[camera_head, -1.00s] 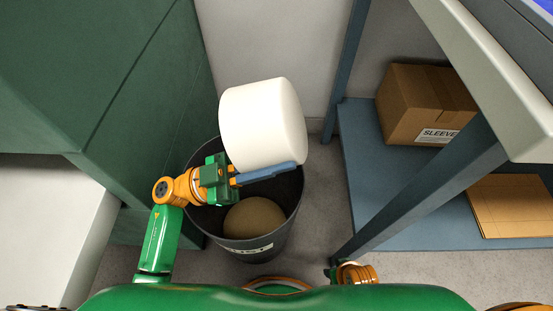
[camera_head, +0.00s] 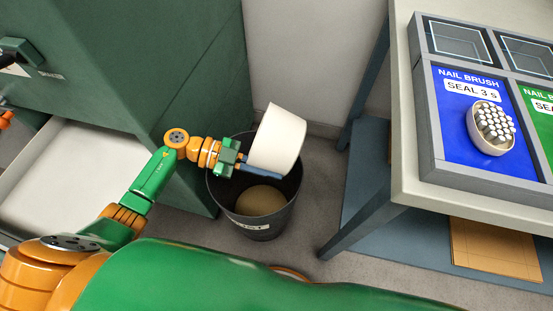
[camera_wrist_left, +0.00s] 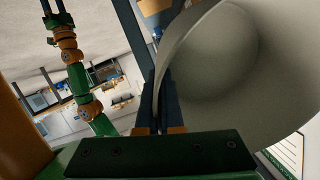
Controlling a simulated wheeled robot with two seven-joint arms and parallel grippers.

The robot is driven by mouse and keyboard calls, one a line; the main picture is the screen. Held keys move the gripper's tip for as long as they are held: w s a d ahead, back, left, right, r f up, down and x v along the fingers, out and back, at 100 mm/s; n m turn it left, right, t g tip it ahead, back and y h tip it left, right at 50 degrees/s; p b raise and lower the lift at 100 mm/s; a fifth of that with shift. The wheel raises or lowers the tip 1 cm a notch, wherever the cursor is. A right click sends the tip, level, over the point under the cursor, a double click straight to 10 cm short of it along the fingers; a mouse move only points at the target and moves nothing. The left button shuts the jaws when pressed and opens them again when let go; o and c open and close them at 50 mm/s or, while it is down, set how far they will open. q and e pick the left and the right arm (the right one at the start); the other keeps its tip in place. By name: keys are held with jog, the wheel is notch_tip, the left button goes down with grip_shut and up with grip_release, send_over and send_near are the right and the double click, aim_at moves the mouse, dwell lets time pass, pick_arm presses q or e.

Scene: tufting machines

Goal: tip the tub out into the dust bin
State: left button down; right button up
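The white tub (camera_head: 277,138) is tipped over above the dust bin (camera_head: 290,194). My left gripper (camera_head: 264,172) is shut on the tub's wall at its lower side. In the left wrist view I look past the tub's rim into its pale inside (camera_wrist_left: 215,65), and the part I see looks empty. The bin is a dark round can on the floor with a label on its front. A tan mound (camera_head: 261,201) lies in it. My right gripper (camera_wrist_left: 56,18) shows only in the left wrist view, away from the tub, with its fingers apart.
A green cabinet (camera_head: 180,60) stands left of the bin, with a white tray-like surface (camera_head: 75,175) before it.

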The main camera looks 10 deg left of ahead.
aim_at(264, 131)
pick_arm(q)
jog(key=a+y+p, duration=0.1)
jog(key=y+p, duration=0.3)
jog(key=a+y+p, duration=0.1)
jog(key=y+p, duration=0.3)
jog(key=p, duration=0.1)
jog(key=y+p, duration=0.4)
jog(key=p, duration=0.1)
jog(key=shift+a+m+y, duration=0.4)
jog(key=shift+a+f+y, duration=0.3)
jog(key=shift+f+y, duration=0.1)
jog(key=shift+y, duration=0.5)
